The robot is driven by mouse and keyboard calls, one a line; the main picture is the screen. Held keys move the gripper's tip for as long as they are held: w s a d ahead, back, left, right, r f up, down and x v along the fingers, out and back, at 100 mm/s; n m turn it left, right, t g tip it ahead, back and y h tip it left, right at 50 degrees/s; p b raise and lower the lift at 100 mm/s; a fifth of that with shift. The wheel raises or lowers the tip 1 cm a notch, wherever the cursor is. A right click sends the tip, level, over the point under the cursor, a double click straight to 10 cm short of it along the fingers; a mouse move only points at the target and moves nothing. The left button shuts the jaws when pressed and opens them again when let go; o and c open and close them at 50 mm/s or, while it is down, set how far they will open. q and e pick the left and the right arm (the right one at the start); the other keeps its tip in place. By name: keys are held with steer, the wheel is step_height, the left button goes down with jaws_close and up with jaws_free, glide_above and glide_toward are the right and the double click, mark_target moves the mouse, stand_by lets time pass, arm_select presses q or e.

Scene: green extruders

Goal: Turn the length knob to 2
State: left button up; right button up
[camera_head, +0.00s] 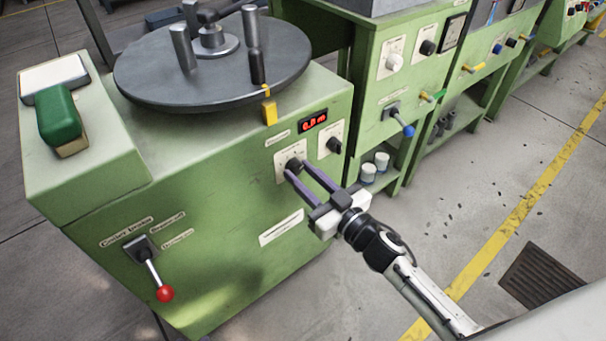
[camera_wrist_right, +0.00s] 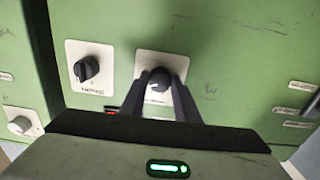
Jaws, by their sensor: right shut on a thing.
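A small dark knob (camera_head: 294,164) sits on a white plate on the front of the green machine (camera_head: 200,215). My right gripper (camera_head: 298,170) reaches it from the lower right, with its two dark fingers shut on the knob's sides. In the right wrist view the held knob (camera_wrist_right: 159,79) shows between the fingertips (camera_wrist_right: 158,86). A second black knob (camera_head: 334,145) on its own white plate is to the right; in the wrist view it shows to the left (camera_wrist_right: 86,69). I cannot read the plate lettering for certain, nor the held knob's setting. My left gripper is not in view.
A red digital display (camera_head: 313,122) sits above the knobs; its digits are unclear. A red-tipped lever (camera_head: 165,293) is at the lower left front. A dark turntable (camera_head: 212,65) lies on top. More green machines (camera_head: 395,95) stand at the right, with open floor in front.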

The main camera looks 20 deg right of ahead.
steer(key=n, duration=0.3)
steer(key=shift+p, duration=0.3)
steer(key=n, duration=0.4)
steer(key=shift+n, duration=0.3)
steer(key=n, duration=0.4)
steer(key=shift+n, duration=1.9)
steer(key=o, duration=1)
steer(key=shift+d, duration=0.1)
steer(key=shift+o, duration=0.2)
